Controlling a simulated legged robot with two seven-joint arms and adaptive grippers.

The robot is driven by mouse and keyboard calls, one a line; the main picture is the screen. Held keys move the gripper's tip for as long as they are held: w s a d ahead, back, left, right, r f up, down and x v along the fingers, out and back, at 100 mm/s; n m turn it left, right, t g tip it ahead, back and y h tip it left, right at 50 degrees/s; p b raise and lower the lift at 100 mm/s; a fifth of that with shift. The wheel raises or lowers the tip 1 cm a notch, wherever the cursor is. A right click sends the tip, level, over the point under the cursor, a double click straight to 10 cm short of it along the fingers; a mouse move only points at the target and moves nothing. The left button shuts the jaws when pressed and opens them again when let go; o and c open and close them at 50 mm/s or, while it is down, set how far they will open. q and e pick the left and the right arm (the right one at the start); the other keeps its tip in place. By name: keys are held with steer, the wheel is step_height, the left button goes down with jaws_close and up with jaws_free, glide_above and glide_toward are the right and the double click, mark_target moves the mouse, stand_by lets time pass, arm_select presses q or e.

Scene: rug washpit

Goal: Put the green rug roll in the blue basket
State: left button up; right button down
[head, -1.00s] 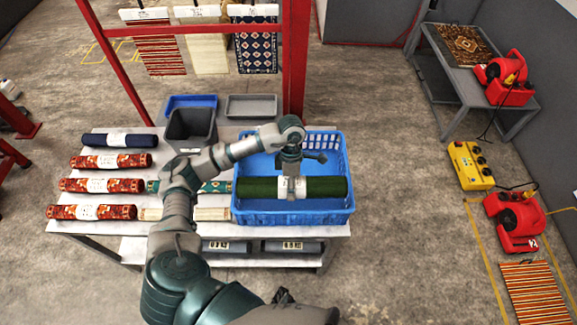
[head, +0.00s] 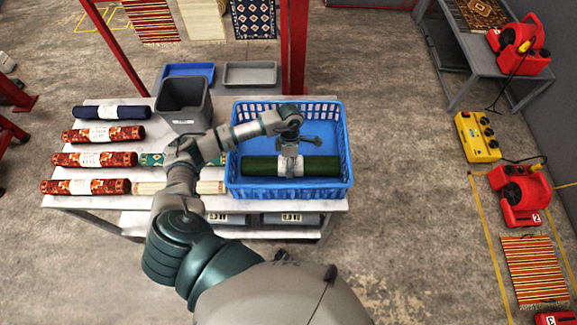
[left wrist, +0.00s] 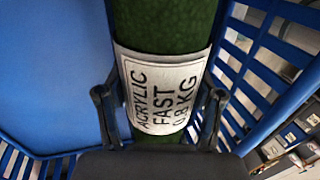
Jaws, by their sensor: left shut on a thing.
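The green rug roll (head: 318,166) lies lengthwise inside the blue basket (head: 292,194), below the rim, near the front wall. My left gripper (head: 288,168) reaches down into the basket and is shut on the roll at its white label band. In the left wrist view the green roll (left wrist: 165,25) runs between the two fingers (left wrist: 160,110), with the label reading "ACRYLIC FAST 0.8 KG". The basket's slatted wall (left wrist: 262,45) is beside it. Whether the roll touches the basket floor is hard to tell. My right gripper is not seen.
A grey bin (head: 184,108) stands left of the basket on the table. Several patterned rolls (head: 95,159) and a navy roll (head: 110,112) lie at the left. Blue (head: 188,70) and grey (head: 250,74) trays sit behind. A red post (head: 293,55) rises behind the basket.

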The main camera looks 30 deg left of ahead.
arm_select(q)
step_height(320, 180, down, 2)
steer(key=shift+d, duration=0.1)
steer(key=shift+a, duration=0.5)
steer(key=o, duration=1.4)
steer(key=shift+a+f, duration=0.15)
steer(key=shift+a, duration=0.1)
steer(key=shift+o, duration=1.4)
steer(key=shift+a, duration=0.15)
steer(key=shift+d, duration=0.55)
steer(key=shift+w+d+r, duration=0.1)
steer(key=shift+r, duration=0.4)
steer(key=v, duration=0.5)
steer(key=shift+a, duration=0.2)
steer(key=v, duration=0.6)
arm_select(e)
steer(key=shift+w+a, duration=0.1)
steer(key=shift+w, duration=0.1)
